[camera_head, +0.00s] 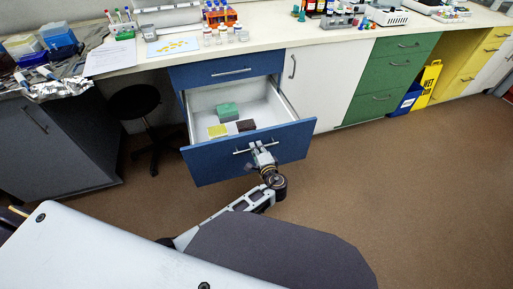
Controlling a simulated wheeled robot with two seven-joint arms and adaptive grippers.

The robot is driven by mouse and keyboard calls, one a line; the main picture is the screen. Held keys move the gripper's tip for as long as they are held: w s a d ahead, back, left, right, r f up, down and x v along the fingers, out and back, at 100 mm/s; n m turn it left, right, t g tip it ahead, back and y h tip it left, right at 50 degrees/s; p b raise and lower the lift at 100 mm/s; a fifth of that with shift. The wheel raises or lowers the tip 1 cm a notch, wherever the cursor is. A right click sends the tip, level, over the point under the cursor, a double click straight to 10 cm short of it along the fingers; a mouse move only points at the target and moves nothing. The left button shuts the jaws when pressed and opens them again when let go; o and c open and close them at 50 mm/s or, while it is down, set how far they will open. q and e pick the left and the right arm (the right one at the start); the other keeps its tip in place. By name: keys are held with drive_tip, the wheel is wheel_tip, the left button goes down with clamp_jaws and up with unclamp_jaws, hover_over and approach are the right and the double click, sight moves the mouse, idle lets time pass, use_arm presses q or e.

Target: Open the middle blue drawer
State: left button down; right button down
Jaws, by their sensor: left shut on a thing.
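The blue drawer (207,165) under the top blue drawer (230,70) is pulled well out from the cabinet. Its inside shows a teal box, a yellow sponge-like block and a dark brown block. Its bar handle (242,152) runs across the blue front. My left gripper (260,150) is at the right part of this handle and is shut on it. The fingertips are small in view. My right gripper does not show.
A green drawer unit (385,78) and a yellow one (470,68) stand to the right. A yellow wet-floor sign (428,82) leans between them. A black stool (135,102) stands at left. The brown floor (400,190) at right is clear.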

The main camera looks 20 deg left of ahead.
use_arm(q)
drive_tip(key=c, duration=1.5)
unclamp_jaws()
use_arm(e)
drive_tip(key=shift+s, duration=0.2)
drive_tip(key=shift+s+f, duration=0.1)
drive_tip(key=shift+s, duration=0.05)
